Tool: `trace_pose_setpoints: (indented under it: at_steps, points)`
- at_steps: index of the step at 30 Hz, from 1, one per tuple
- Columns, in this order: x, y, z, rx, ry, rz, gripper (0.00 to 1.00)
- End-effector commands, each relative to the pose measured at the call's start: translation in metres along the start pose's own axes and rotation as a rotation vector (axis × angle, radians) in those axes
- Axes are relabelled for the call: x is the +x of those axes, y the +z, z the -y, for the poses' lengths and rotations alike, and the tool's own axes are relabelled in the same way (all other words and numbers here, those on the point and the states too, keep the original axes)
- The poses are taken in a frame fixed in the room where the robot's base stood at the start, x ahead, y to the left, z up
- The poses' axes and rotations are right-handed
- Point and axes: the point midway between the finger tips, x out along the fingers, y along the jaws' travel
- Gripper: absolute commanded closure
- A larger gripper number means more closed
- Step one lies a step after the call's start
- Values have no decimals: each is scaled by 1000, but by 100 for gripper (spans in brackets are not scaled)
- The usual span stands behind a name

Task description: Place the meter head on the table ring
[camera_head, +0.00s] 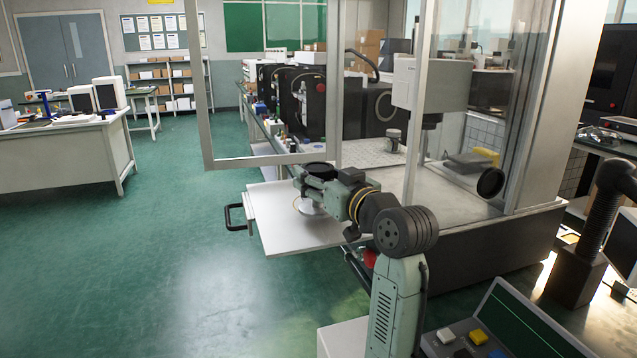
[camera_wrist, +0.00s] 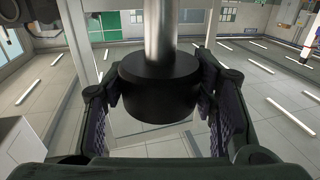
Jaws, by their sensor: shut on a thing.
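The meter head appears to be the piece with a black round cap (camera_head: 318,168) and a pale disc-like lower end (camera_head: 311,208) in the head view. My gripper (camera_head: 308,183) is at this piece, over the pale pull-out table (camera_head: 285,233). In the wrist view my gripper (camera_wrist: 160,105) is shut on the black cylinder (camera_wrist: 158,92), which has a bright metal shaft (camera_wrist: 165,30). A thin yellowish ring (camera_head: 296,204) shows on the table, partly hidden by the pale lower end. I cannot tell whether that end touches the table.
A framed glass sash (camera_head: 205,90) stands raised just behind the arm. A glass-sided enclosure (camera_head: 485,205) stands to the right of the table. A black handle (camera_head: 229,216) sticks out at the table's left. The green floor (camera_head: 160,220) at left is clear.

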Motion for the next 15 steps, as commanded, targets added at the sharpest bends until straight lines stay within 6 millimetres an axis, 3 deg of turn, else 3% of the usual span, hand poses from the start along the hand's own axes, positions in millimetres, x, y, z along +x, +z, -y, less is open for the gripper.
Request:
trace_pose_setpoints:
  at_steps: [6,13,14,15]
  points:
    - [-1,18,0,-1,1,-3,100]
    - [-1,19,0,-2,1,-4,100]
    - [-1,21,0,-1,1,0,47]
    - [-1,21,0,-1,1,0,44]
